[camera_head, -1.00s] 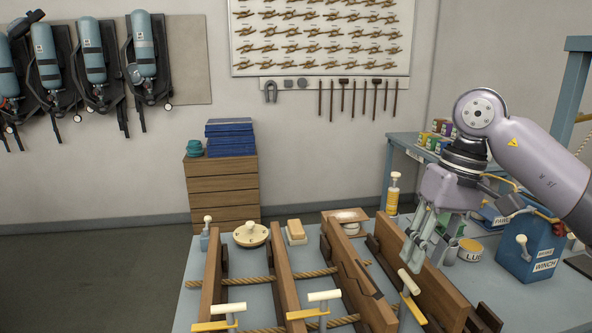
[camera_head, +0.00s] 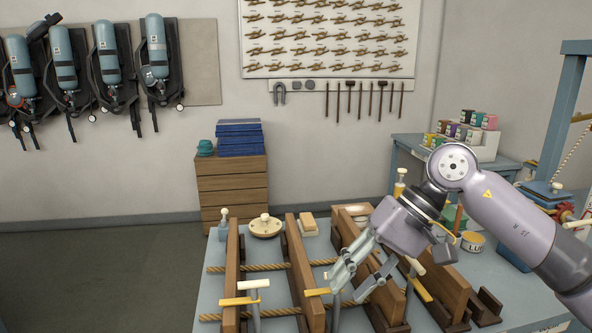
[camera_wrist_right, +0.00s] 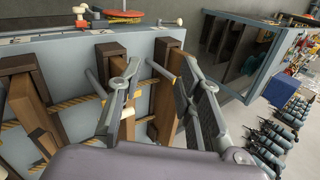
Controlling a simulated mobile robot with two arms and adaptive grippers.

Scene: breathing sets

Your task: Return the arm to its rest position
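My right arm (camera_head: 520,225) comes in from the right, with its elbow bent and the forearm pointing down to the left. My right gripper (camera_head: 348,292) hangs low over the wooden beams on the bench and holds nothing that I can see. Its two fingers are apart, and in the right wrist view the gripper (camera_wrist_right: 160,70) shows a clear gap above the beams and rope. Whether a fingertip touches a beam or handle cannot be told. My left arm and gripper are out of view.
The blue-grey bench (camera_head: 210,290) carries upright wooden beams (camera_head: 305,275), ropes (camera_head: 275,267) and a white-topped handle (camera_head: 254,284) with a yellow bar. A tin (camera_head: 473,241) stands near my forearm. A drawer cabinet (camera_head: 232,187) stands behind. The floor at left (camera_head: 90,270) is clear.

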